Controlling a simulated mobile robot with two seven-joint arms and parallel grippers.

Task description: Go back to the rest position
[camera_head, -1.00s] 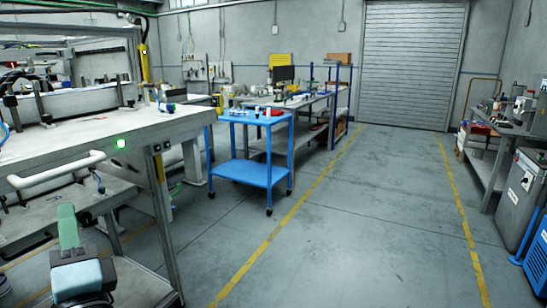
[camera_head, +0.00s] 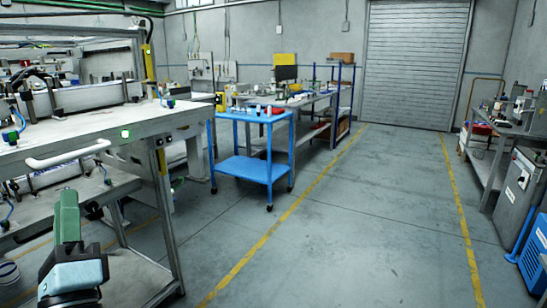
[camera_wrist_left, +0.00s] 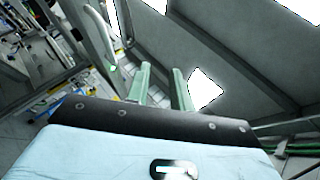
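My left gripper (camera_head: 68,198) shows at the lower left of the head view, with green fingers and a pale blue body. It is in front of and below the white handle (camera_head: 68,155) of the machine bench. In the left wrist view its two green fingers (camera_wrist_left: 160,78) stand apart with nothing between them, so it is open and empty. My right gripper is in neither view.
The machine bench (camera_head: 110,120) with its frame and lower shelf fills the left side, close to my left arm. A blue cart (camera_head: 252,168) stands beyond it. A workbench (camera_head: 330,100) is farther back. The grey floor (camera_head: 350,230) between the yellow lines is clear.

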